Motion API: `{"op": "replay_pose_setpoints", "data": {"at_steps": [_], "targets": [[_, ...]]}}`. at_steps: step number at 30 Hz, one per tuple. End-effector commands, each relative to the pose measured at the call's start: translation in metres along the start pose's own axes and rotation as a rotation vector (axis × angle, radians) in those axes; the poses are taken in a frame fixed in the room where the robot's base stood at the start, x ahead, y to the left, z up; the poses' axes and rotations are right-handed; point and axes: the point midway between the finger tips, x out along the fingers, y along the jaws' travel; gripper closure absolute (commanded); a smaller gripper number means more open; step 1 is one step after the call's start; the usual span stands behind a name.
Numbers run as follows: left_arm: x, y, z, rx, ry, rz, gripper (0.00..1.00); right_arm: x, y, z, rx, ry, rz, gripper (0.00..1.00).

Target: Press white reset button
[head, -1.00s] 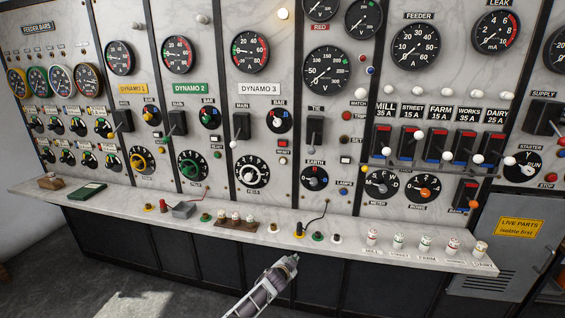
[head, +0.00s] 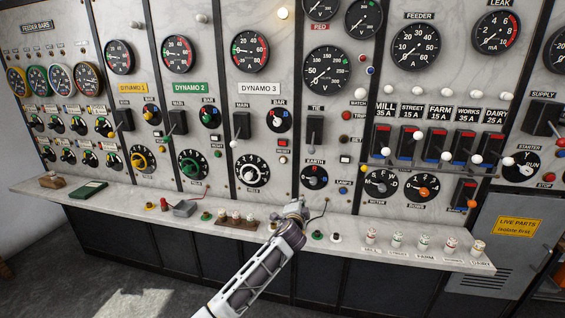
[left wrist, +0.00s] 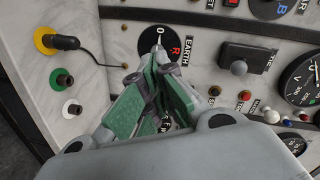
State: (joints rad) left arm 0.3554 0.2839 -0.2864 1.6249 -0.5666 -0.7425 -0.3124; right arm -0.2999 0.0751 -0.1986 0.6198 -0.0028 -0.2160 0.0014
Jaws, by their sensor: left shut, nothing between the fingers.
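The white reset button (head: 282,160) sits on the Dynamo 3 panel in the head view, just under a small RESET label and a red button (head: 283,143). My left gripper (head: 297,206) is below it, over the ledge and near the panel foot. It is shut and empty. In the left wrist view its green-padded fingers (left wrist: 160,55) lie in front of the EARTH dial (left wrist: 172,40) and cover part of it. I cannot make out the white reset button in the left wrist view. My right gripper is not in view.
The marble ledge (head: 140,196) carries a wooden block with several white knobs (head: 236,218), coloured sockets (head: 318,235) and labelled fuses (head: 424,243). A tie switch (head: 315,130) and a large rotary dial (head: 252,172) stick out nearby.

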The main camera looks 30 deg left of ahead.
Motion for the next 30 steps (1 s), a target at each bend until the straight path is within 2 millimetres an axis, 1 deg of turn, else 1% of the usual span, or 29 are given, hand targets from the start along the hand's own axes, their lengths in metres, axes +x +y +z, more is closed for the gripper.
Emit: {"op": "replay_pose_setpoints", "data": {"at_steps": [1, 5, 9, 13, 18, 24, 27, 30], "targets": [[-0.006, -0.014, -0.004, 0.028, -0.009, -0.023, 1.00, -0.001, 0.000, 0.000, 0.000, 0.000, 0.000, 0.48], [-0.022, -0.047, -0.009, 0.111, -0.050, -0.080, 1.00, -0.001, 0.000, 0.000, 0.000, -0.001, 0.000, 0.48], [-0.043, -0.081, -0.010, 0.204, -0.112, -0.137, 1.00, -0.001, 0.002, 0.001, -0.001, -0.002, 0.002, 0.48], [-0.065, -0.110, -0.006, 0.291, -0.187, -0.182, 1.00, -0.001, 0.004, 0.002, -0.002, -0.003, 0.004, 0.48], [-0.093, -0.142, 0.005, 0.403, -0.306, -0.217, 1.00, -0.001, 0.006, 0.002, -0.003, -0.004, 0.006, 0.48], [-0.123, -0.166, 0.025, 0.532, -0.463, -0.211, 1.00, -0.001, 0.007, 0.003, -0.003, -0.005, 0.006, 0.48], [-0.136, -0.172, 0.037, 0.596, -0.541, -0.188, 1.00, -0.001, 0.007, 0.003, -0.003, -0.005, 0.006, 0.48], [-0.145, -0.174, 0.049, 0.659, -0.613, -0.152, 1.00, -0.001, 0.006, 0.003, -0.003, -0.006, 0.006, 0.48]]}}
